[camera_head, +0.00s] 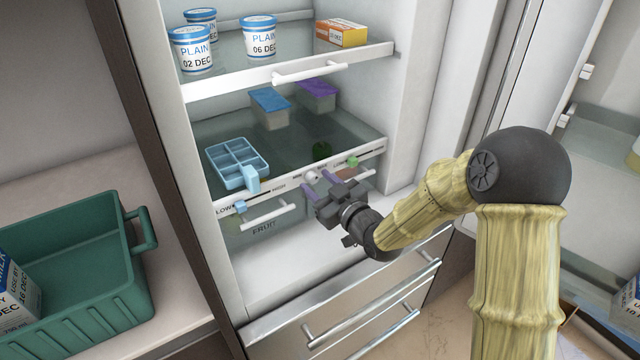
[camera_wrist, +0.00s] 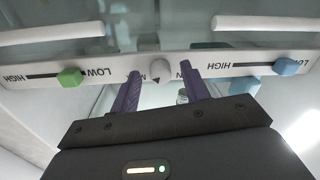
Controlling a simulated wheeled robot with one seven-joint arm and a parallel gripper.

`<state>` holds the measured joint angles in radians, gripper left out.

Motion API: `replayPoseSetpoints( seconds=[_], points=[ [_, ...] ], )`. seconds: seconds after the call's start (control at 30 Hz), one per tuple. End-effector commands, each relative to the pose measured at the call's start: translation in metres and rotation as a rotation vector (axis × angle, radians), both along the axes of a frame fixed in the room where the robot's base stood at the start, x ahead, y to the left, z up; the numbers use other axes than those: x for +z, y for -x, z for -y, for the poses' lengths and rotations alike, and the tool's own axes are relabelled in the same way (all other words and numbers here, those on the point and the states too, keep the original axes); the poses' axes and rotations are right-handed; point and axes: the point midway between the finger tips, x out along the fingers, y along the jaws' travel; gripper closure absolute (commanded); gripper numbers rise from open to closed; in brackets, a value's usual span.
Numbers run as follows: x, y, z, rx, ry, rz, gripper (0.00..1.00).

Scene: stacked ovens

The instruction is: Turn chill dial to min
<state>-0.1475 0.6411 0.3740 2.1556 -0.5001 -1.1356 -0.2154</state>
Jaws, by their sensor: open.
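The chill dial (camera_head: 311,176) is a small pale round knob in the middle of the white control strip (camera_head: 284,190) inside the fridge. It also shows in the wrist view (camera_wrist: 160,69), with a pointed end toward the picture's bottom. Letters of its markings show on either side, partly hidden by my fingers. My gripper (camera_head: 319,181) is open with purple fingers, right in front of the strip. In the wrist view my gripper (camera_wrist: 160,75) has one finger on each side of the dial. I cannot tell whether the fingers touch it.
A blue slider (camera_head: 240,207) and a green slider (camera_head: 352,161) sit on the same strip, either side of the dial. Above are an ice tray (camera_head: 237,161), two lidded boxes and several yoghurt tubs. A fruit drawer handle (camera_head: 268,215) juts out below. A green crate (camera_head: 75,268) stands left.

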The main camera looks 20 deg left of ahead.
Motion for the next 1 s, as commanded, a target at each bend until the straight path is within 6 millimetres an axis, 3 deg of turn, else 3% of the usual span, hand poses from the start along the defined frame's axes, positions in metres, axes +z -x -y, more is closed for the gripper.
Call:
replayPoseSetpoints(
  seconds=[0.03,0.23,0.27,0.67,1.0],
  points=[
    [0.0,0.0001,0.0001,0.0,0.0,0.0,0.58],
    [0.0,0.0001,0.0003,0.0,0.0,0.0,0.97],
    [0.0,0.0001,0.0003,0.0,0.0,0.0,0.99],
    [-0.0021,0.0001,0.0004,0.0,0.034,0.038,0.99],
    [-0.0043,-0.0002,0.0007,-0.001,0.164,0.197,0.99]
  ],
)
